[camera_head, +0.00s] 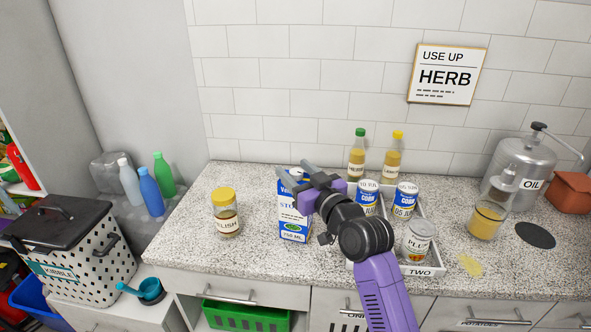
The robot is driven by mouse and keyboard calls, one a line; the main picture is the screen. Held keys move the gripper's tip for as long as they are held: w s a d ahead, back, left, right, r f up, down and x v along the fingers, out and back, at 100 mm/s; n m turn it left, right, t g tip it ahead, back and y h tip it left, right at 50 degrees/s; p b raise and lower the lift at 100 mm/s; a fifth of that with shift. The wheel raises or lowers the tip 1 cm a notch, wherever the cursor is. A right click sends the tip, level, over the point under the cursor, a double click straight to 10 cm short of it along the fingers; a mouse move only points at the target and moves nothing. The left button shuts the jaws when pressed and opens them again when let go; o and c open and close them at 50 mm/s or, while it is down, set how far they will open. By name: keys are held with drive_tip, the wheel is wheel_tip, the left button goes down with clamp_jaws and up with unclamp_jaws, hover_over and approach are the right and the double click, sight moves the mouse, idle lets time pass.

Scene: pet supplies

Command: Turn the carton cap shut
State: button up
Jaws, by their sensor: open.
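The carton (294,222) is a blue and white box lettered "STO..." that stands upright on the speckled counter, left of the tray. My gripper (294,175) is at the carton's top, with its grey fingers apart and reaching over it from the right. The fingers and the purple gripper body cover the carton's top and right edge. The cap is hidden or too small to make out, so I cannot tell whether it is on or how far it is turned. I cannot tell whether the fingers touch the carton.
A yellow-lidded relish jar (226,213) stands left of the carton. A tray (427,270) marked "TWO" on the right holds cans, a jar and bottles. A glass (487,220) and an oil canister (520,168) stand farther right. The counter's left end is clear.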

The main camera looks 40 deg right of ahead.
drive_tip(key=shift+c, duration=0.2)
clamp_jaws()
